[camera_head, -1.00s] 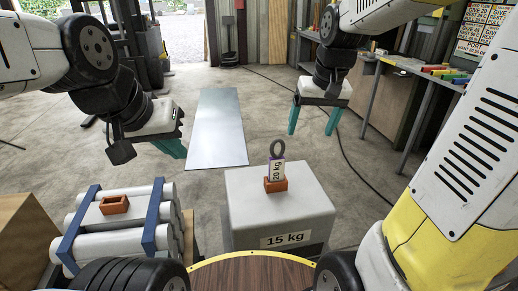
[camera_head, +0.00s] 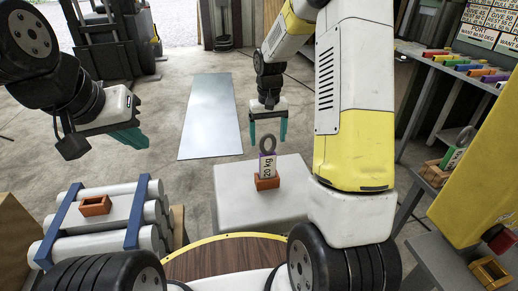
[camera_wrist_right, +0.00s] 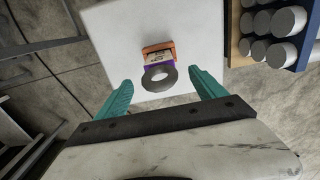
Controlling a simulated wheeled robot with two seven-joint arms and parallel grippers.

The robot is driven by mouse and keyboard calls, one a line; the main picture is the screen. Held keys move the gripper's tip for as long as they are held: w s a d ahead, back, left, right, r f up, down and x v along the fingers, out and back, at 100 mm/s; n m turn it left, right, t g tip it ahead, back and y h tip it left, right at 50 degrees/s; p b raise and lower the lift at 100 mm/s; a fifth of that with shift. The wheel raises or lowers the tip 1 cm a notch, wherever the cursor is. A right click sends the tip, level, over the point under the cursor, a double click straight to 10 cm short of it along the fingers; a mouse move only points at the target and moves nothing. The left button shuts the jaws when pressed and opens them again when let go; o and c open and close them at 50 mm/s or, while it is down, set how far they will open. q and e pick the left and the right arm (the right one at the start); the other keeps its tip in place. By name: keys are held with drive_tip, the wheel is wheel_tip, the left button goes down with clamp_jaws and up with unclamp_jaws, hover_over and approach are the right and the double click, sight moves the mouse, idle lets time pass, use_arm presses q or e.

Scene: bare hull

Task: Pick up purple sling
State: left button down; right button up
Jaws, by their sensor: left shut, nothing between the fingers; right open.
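The purple sling (camera_head: 268,167) stands upright in an orange holder (camera_head: 267,183) on a pale block (camera_head: 232,205). It has a grey ring on top and a "20 kg" label. My right gripper (camera_head: 268,140) is open, its teal fingers pointing down near the ring. In the right wrist view the sling's grey ring (camera_wrist_right: 159,78) lies between the two open fingers and apart from both, with purple (camera_wrist_right: 183,63) showing beside it. My left gripper (camera_head: 138,138) is shut and empty, well to the left, above the floor.
A stack of white pipes with blue straps (camera_head: 137,212) stands at the left, with an empty orange holder (camera_head: 96,205) on it. At the right, another ringed sling with a green body (camera_head: 455,157) stands in a holder on a shelf. A metal sheet (camera_head: 212,115) lies on the floor behind.

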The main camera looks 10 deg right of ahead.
sight(267, 161)
drive_tip(key=shift+f, duration=1.25)
clamp_jaws()
